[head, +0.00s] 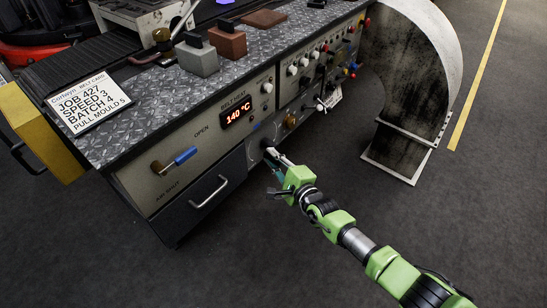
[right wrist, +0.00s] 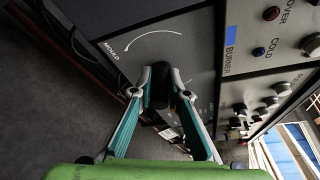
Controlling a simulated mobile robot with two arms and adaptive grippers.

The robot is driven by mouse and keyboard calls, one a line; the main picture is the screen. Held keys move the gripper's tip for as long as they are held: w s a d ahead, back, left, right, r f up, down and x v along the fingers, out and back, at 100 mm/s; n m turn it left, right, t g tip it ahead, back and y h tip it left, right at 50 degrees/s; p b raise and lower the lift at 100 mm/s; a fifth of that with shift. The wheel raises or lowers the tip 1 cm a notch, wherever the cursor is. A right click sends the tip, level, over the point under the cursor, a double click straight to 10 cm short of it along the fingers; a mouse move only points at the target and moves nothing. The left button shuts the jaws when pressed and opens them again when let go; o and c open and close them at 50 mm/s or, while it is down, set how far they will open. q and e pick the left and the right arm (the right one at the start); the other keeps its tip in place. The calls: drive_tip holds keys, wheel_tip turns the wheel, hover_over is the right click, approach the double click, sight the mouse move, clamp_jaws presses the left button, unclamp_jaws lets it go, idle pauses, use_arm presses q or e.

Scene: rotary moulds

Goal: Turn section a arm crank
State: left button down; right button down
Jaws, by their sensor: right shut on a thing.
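My right gripper (head: 273,157) reaches up from the lower right to the lower front of the machine in the head view. In the right wrist view its two teal-lined fingers (right wrist: 162,82) are shut on a dark knob-like handle (right wrist: 160,92) at the panel. The panel there carries the word MOULD and a curved white arrow (right wrist: 153,34). The fingers hide much of the handle, so I cannot tell its full shape or whether it is the section a arm crank. My left gripper is not in view.
A blue-handled lever (head: 184,156) and a drawer pull (head: 208,191) are on the machine front (head: 165,182), left of the gripper. A red 140 °C display (head: 236,116) sits above. A large curved metal chute (head: 413,85) stands to the right. The floor (head: 235,265) in front is clear.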

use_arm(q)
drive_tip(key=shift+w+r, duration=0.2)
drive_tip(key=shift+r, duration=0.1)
use_arm(e)
drive_tip(key=shift+s+a+f, duration=0.2)
drive_tip(key=shift+s+f, duration=0.1)
drive_tip(key=shift+f, duration=0.2)
drive_tip(key=c, duration=2)
unclamp_jaws()
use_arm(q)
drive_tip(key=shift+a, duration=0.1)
use_arm(e)
drive_tip(key=shift+o, duration=0.2)
drive_tip(key=shift+w+r, duration=0.1)
drive_tip(key=shift+w, duration=0.1)
drive_tip(key=shift+s+d+r, duration=0.1)
drive_tip(key=shift+d, duration=0.1)
drive_tip(key=v, duration=1.1)
drive_tip(key=shift+s, duration=0.3)
